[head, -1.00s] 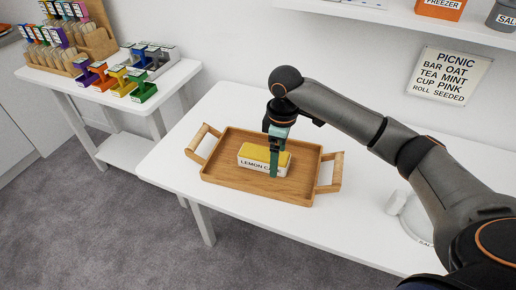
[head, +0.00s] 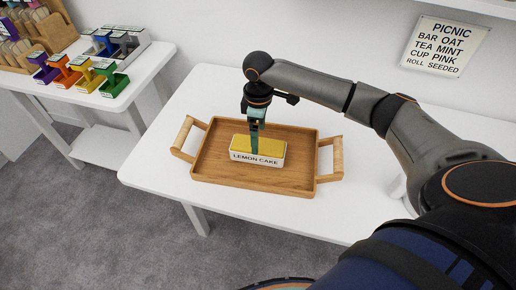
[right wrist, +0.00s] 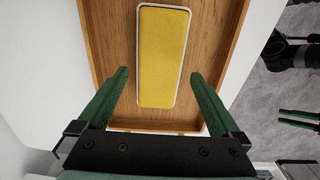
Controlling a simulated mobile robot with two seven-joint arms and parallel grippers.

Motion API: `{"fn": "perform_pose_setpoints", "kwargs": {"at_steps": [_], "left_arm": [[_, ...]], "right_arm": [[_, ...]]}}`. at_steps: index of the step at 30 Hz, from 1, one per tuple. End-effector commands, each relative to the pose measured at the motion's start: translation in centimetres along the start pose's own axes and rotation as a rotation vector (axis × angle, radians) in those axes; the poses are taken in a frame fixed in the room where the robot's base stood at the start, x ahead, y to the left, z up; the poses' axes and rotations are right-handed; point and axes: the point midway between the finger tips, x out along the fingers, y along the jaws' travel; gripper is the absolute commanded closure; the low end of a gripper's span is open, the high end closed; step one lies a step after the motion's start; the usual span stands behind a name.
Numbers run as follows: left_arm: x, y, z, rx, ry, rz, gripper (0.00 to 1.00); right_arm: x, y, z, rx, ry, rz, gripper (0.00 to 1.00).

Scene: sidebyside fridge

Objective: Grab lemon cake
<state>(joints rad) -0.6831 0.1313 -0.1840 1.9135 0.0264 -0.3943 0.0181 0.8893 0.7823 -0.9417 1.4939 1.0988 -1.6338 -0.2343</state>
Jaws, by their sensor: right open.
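The lemon cake (head: 257,159) is a white box with a yellow top, labelled LEMON CAKE. It lies in a wooden tray (head: 290,184) on the white table. In the right wrist view the yellow top (right wrist: 162,60) runs lengthwise between my fingers. My right gripper (right wrist: 159,73) is open, pointing down, one finger on each side of the near part of the cake. In the head view the right gripper (head: 256,150) covers part of the cake; how deep the fingers reach is hard to tell. Green fingers of my left gripper (right wrist: 300,118) show at the right edge.
The tray has raised walls and two handles, left (head: 186,134) and right (head: 331,158). A side table (head: 140,75) at left holds colourful items. A picnic sign (head: 443,46) hangs on the wall. Table space around the tray is mostly clear.

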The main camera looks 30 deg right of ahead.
Motion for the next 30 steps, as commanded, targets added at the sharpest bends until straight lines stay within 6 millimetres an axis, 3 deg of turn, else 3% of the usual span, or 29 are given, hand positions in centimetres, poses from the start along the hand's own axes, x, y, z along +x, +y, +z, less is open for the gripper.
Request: {"fn": "perform_pose_setpoints", "kwargs": {"at_steps": [9, 18, 30], "left_arm": [[0.1, 0.0, -0.1, 0.0, 0.003, 0.0, 0.5], [0.1, 0.0, -0.2, 0.001, 0.005, 0.0, 0.5], [0.1, 0.0, -0.3, 0.001, 0.006, 0.0, 0.5]], "right_arm": [[4.4, 0.0, 0.0, 0.0, -0.002, -0.002, 0.0], [5.0, 0.1, 0.0, -0.001, 0.0, 0.0, 0.0], [5.0, 0.0, 0.0, -0.001, 0.0, 0.0, 0.44]]}}
